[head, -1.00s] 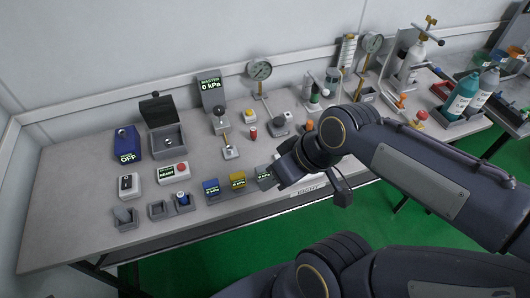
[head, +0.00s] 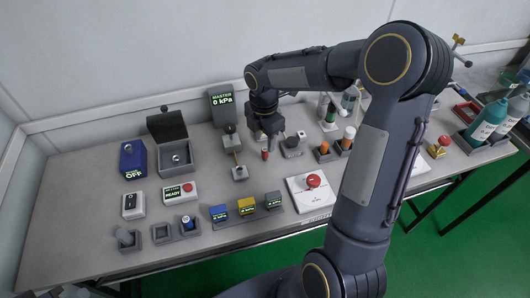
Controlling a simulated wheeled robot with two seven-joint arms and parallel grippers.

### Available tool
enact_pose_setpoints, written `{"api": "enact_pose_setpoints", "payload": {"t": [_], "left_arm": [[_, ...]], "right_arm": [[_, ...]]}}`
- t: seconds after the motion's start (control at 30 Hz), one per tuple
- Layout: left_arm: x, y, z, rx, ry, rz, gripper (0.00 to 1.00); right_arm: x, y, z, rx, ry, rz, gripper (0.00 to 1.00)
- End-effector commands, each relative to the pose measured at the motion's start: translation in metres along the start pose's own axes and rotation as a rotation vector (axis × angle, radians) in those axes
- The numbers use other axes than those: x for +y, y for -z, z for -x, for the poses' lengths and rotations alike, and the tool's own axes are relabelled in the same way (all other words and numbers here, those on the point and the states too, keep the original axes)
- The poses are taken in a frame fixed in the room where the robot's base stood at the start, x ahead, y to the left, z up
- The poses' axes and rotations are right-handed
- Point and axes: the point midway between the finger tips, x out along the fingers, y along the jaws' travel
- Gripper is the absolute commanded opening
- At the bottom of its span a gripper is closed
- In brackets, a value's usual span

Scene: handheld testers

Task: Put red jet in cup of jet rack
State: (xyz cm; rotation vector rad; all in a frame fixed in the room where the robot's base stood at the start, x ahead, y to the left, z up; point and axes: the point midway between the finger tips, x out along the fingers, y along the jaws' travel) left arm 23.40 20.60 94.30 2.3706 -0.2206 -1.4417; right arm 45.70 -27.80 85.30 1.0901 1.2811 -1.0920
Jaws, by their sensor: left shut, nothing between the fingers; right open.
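A small upright red piece, which looks like the red jet (head: 265,154), stands on the bench near the middle. My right gripper (head: 265,143) is above it, pointing down, open, with its fingertips close to the top of the piece. I cannot tell whether they touch it. No cup is plainly marked as the jet rack. Dark cups holding orange-topped pieces (head: 324,148) stand to the right of the gripper. At the front left are an empty grey cup (head: 161,241) and a grey cup (head: 190,235) holding a blue-and-white piece.
A lever unit (head: 239,173) stands just left of the red piece, and a small grey device (head: 292,151) just right. A white panel with a red button (head: 313,180) lies in front. The master display (head: 222,108) is behind. Bare bench shows left of the lever.

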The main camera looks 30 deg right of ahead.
Motion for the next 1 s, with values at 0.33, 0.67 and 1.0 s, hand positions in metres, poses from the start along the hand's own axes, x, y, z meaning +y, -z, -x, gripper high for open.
{"api": "enact_pose_setpoints", "payload": {"t": [0.33,0.67,1.0], "left_arm": [[-0.001,-0.001,-0.002,0.000,0.000,0.000,0.00],[-0.001,-0.001,-0.002,0.000,0.000,0.000,0.00],[-0.001,-0.001,-0.002,0.000,0.000,0.000,0.00]], "right_arm": [[-0.001,-0.002,-0.046,0.000,0.001,-0.003,0.45],[-0.001,-0.002,-0.048,0.000,-0.001,-0.003,0.36],[-0.001,-0.002,-0.047,0.000,-0.001,-0.003,0.00]]}}
